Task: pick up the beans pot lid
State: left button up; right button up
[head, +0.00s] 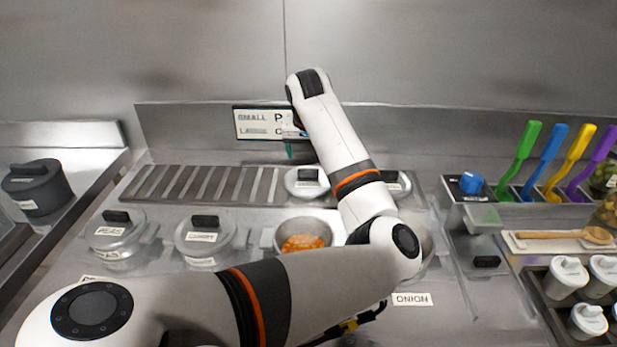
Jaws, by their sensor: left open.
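No label reading beans is legible, so I cannot tell which lid is the beans pot lid. A round steel lid with a black handle (306,181) sits at the back of the range, just below my left gripper (289,138). Another back lid (397,184) is partly hidden by my left forearm. My left gripper is open and small in view, in front of the back wall and above the back lid, apart from it as far as I can tell. Its fingers are partly hidden by the wrist. My right gripper is not in view.
Front lids with black handles include one labelled peas (116,232) and one beside it (205,234). An uncovered pot (303,241) holds orange food. My left arm covers much of the front. Coloured-handled utensils (550,155) stand at right; a dark pot (38,187) is at left.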

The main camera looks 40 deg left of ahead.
aim_at(308, 169)
pick_arm(q)
jog(key=x, duration=0.8)
jog(key=shift+s+a+r+p, duration=0.1)
jog(key=shift+a+p, duration=0.2)
jog(key=shift+p, duration=0.1)
jog(key=c, duration=1.1)
jog(key=shift+r, duration=0.15)
